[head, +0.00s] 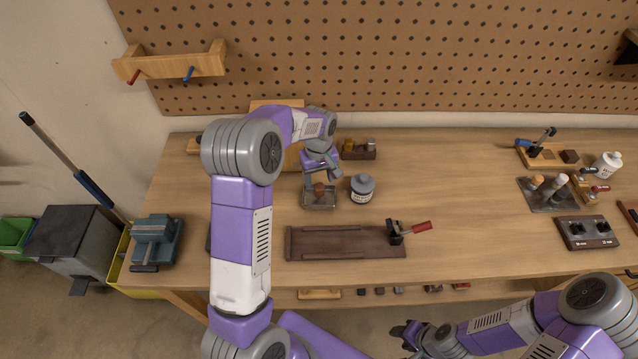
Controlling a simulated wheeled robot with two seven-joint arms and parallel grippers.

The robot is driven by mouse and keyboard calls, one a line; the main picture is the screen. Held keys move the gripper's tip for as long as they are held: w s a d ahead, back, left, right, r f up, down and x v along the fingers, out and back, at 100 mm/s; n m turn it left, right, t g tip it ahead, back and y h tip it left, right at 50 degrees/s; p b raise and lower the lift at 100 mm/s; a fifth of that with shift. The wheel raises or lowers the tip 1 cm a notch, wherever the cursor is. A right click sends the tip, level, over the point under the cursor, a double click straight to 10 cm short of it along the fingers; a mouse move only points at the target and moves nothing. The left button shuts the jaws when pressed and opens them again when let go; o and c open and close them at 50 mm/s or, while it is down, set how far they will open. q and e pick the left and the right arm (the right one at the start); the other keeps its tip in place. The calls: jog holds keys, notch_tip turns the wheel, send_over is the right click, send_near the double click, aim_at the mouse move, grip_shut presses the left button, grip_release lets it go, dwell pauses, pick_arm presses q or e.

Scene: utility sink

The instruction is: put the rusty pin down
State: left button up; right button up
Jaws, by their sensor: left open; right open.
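A small brown, rusty-looking piece (319,189), which looks like the rusty pin, is in a shallow grey metal tray (320,207) on the workbench. My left gripper (322,179) is open just above the tray, pointing down, with its fingers close to the brown piece. At this size I cannot tell whether a finger touches it. My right gripper (402,333) is open and empty, low in front of the bench's front edge.
A grey-lidded jar (362,189) stands just right of the tray. A dark wooden fixture (345,243) with a red-handled clamp (408,230) lies in front. A blue-grey vise (154,241) is at the left corner. The bench's right-centre is clear.

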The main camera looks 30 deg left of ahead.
aim_at(319, 186)
pick_arm(q)
notch_tip(319, 186, up, 8)
jog(key=shift+p, duration=0.4)
jog(key=shift+r, duration=0.2)
